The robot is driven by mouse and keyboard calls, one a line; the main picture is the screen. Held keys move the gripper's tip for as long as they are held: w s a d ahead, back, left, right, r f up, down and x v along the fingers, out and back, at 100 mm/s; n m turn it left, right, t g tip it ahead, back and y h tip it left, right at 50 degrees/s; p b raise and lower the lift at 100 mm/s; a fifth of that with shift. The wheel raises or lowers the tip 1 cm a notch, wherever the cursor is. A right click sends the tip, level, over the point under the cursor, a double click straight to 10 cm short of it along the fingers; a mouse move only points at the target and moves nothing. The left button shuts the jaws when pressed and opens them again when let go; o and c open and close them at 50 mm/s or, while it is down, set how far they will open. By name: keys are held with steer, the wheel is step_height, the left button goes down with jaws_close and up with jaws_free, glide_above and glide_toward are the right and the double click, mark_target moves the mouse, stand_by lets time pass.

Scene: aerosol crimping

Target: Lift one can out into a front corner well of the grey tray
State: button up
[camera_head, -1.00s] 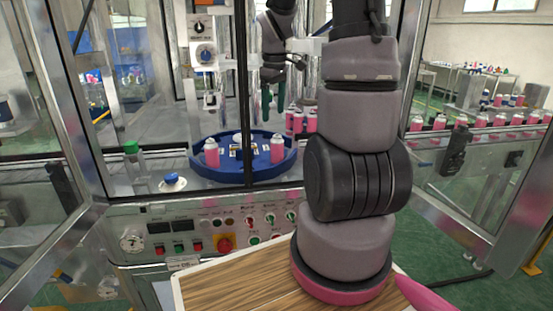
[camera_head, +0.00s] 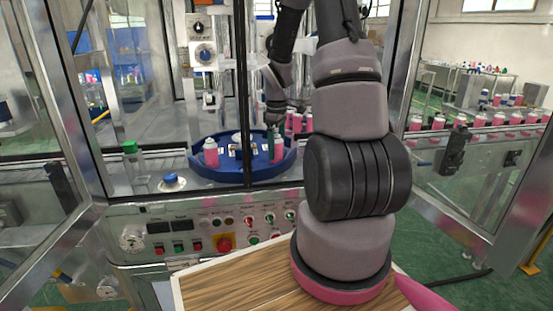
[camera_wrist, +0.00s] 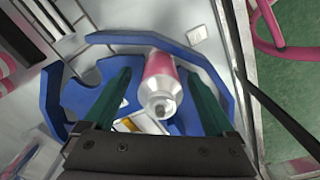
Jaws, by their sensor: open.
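A pink can with a silver top (camera_head: 278,151) stands at the right of the blue round holder (camera_head: 215,173). A second pink can (camera_head: 211,153) stands at its left. My gripper (camera_head: 275,128) is at the right can, its fingers pointing down. In the wrist view, my gripper (camera_wrist: 157,75) is open, its green fingers on either side of a pink can (camera_wrist: 159,68). Gaps show between can and fingers, and the can sits in the blue holder (camera_wrist: 72,98). I cannot make out the grey tray in either view.
Glass doors with metal frames (camera_head: 60,110) stand open on both sides. More pink cans (camera_head: 480,119) line a conveyor at right. A wooden board (camera_head: 235,287) lies in front.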

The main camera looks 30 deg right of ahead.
steer(key=shift+f, duration=0.6)
jaws_close()
steer(key=shift+r, duration=0.1)
